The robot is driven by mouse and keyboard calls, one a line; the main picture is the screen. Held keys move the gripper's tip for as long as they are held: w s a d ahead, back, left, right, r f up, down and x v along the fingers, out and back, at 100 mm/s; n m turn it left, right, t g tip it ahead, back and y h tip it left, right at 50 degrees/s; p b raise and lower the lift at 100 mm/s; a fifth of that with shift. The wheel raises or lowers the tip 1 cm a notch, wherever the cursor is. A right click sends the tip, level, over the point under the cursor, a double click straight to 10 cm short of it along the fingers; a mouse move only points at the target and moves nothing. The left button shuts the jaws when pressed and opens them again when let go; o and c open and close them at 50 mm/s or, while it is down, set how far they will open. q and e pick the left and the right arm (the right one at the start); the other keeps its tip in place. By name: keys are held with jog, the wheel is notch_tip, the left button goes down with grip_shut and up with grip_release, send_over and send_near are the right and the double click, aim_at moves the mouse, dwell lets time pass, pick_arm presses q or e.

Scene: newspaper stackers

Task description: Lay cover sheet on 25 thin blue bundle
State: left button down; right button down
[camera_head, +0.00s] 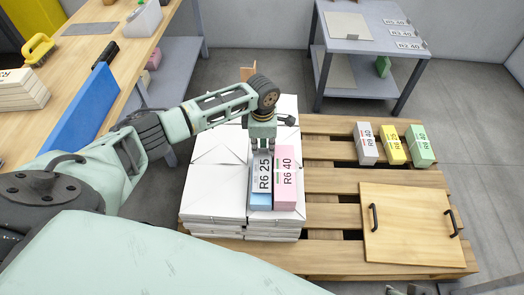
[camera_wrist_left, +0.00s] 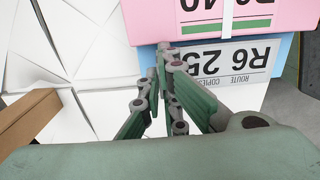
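The blue bundle (camera_head: 261,201) lies on the white stack on the pallet, left of and close beside a pink bundle (camera_head: 286,198) labelled R6 40. A grey cover sheet (camera_head: 263,177) marked R6 25 lies over the blue bundle's top. It shows upside down in the wrist view (camera_wrist_left: 217,62), with blue around its edge. My left gripper (camera_head: 262,156) is at the sheet's far end, fingers pointing down. In the wrist view its fingertips (camera_wrist_left: 158,75) overlap the sheet's end; whether they pinch it is unclear. Small dark tips at the head view's bottom edge may be my right gripper (camera_head: 402,291).
Grey, yellow and green bundles (camera_head: 394,145) stand on the pallet's right, behind a wooden board (camera_head: 410,224) with two handles. A grey cart (camera_head: 372,45) at the back holds several labelled sheets. A wooden workbench (camera_head: 79,65) is at left.

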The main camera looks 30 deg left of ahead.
aim_at(263, 154)
pick_arm(q)
jog(key=shift+s+f, duration=0.55)
jog(key=shift+f, duration=0.3)
jog(key=shift+s+f, duration=0.15)
jog(key=shift+f, duration=0.25)
jog(key=c, duration=2)
grip_release()
jog(key=shift+w+d+f, duration=0.15)
jog(key=shift+w+f, duration=0.3)
jog(key=shift+r, duration=0.1)
